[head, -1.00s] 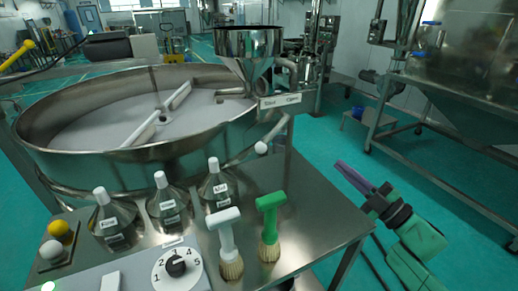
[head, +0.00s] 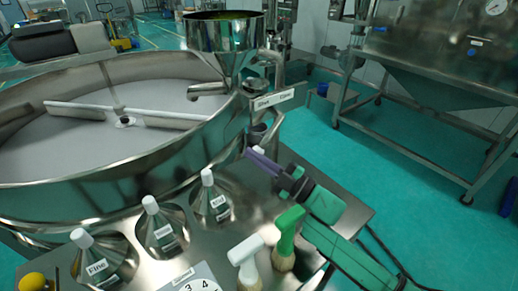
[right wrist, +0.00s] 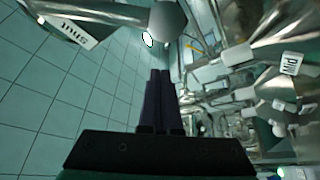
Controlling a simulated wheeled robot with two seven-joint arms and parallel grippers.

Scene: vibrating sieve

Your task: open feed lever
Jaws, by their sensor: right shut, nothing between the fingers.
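The feed hopper (head: 222,42) stands over the right rim of the round sieve. A label plate (head: 273,101) reading Shut and Open sits below it. That gripper has dark purple fingers, shut and empty, pointing left at the knob. I cannot tell whether they touch it. My left gripper is not in view.
The sieve pan (head: 60,150) fills the left. Several white-capped bottles, one marked Fine (head: 97,262), stand on the steel table. A white brush (head: 246,258) and a green brush (head: 286,238) stand below my right arm. Green floor (head: 400,170) is open at right.

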